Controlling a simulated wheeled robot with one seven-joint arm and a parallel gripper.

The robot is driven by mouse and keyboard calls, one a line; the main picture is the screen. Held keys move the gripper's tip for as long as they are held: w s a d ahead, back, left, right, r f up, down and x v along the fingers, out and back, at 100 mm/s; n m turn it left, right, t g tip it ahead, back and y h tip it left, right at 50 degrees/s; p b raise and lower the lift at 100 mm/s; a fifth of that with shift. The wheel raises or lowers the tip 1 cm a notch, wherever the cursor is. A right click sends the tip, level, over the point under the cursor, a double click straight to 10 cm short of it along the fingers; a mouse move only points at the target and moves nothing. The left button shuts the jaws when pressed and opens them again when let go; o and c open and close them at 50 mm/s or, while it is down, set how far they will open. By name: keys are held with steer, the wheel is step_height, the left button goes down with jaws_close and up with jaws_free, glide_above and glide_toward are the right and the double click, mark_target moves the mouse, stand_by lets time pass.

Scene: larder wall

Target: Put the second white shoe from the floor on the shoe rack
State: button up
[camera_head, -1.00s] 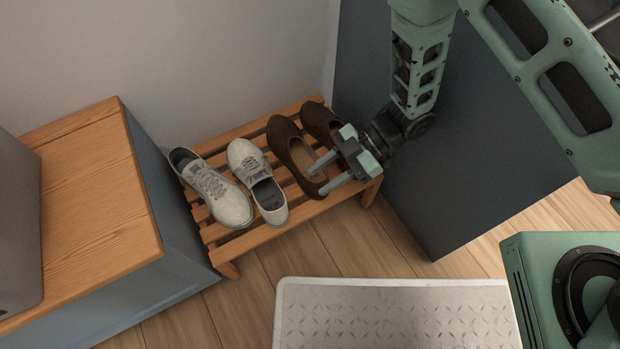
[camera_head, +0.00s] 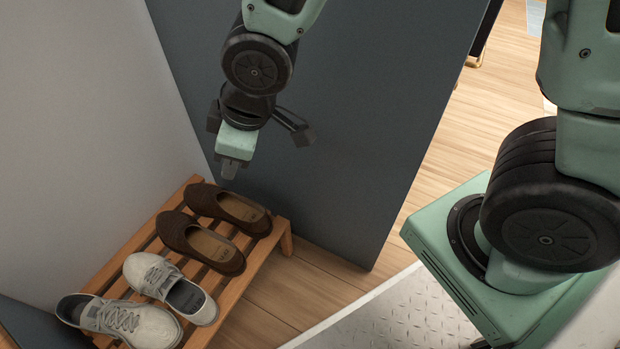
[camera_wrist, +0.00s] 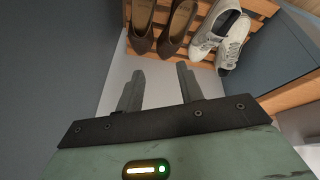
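Two white shoes stand side by side on the wooden shoe rack (camera_head: 228,297): one white shoe (camera_head: 130,318) at the near left end and the other white shoe (camera_head: 168,285) beside it, next to the brown shoes. The white shoes also show at the upper right of the wrist view (camera_wrist: 214,28). My gripper (camera_wrist: 160,80) is open, with nothing between its fingers. In the head view my gripper (camera_head: 229,170) is raised above the far end of the rack, close to the dark panel. No white shoe shows on the visible floor.
Two brown shoes (camera_head: 203,243) occupy the far half of the rack. A tall dark grey panel (camera_head: 330,130) stands behind and right of it. Wooden floor (camera_head: 290,290) lies in front. A light tread-patterned plate (camera_head: 400,315) is at lower right, beneath my body.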

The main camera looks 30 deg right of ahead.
steer(key=s+d+r+m+g+h, duration=0.1)
steer(key=s+d+r+m, duration=0.1)
steer(key=s, duration=0.5)
steer(key=s+d+r+m+g+h, duration=0.1)
steer(key=s+d+r+m+g, duration=0.1)
steer(key=s, duration=0.6)
steer(key=shift+d+r+g, duration=0.3)
steer(key=shift+d+r, duration=0.35)
steer(key=shift+d, duration=0.2)
steer(key=shift+r, duration=0.1)
step_height(320, 180, up, 42)
steer(key=p, duration=4.2)
steer(key=shift+a, duration=0.1)
